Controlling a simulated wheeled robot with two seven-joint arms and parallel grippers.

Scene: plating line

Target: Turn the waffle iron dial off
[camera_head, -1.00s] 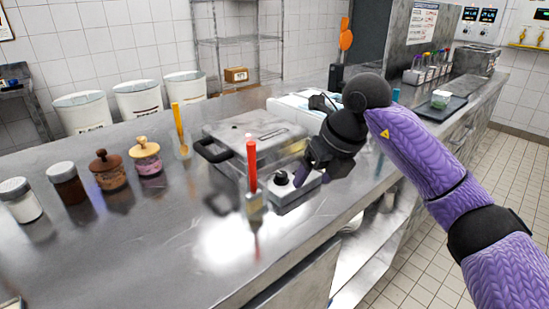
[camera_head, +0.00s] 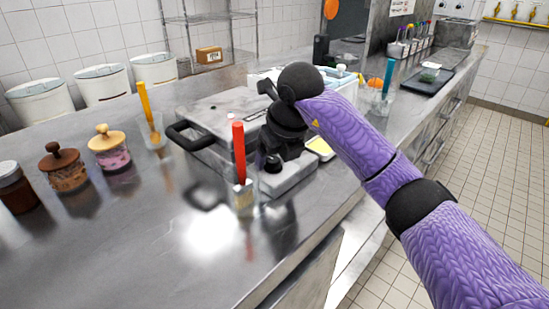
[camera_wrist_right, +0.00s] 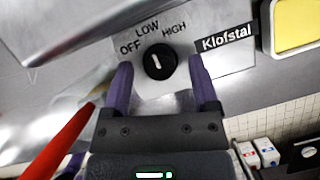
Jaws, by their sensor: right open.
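The silver waffle iron (camera_head: 222,108) with a black handle stands on the steel counter. Its black dial (camera_head: 273,164) is on the control box at its front. In the right wrist view the dial (camera_wrist_right: 160,62) sits below the labels OFF, LOW and HIGH. Its white mark is nearly upright, tilted slightly left, roughly towards LOW. My right gripper (camera_wrist_right: 161,68) is open, one purple finger on each side of the dial; I cannot tell whether they touch it. In the head view the dark wrist hides most of the fingers. My left gripper is not in view.
A glass with a red-handled tool (camera_head: 239,160) stands close in front of the waffle iron, left of the dial. A glass with a yellow-handled tool (camera_head: 147,110) and lidded jars (camera_head: 110,150) stand left. A yellow-filled container (camera_head: 320,148) is just right. The front counter is clear.

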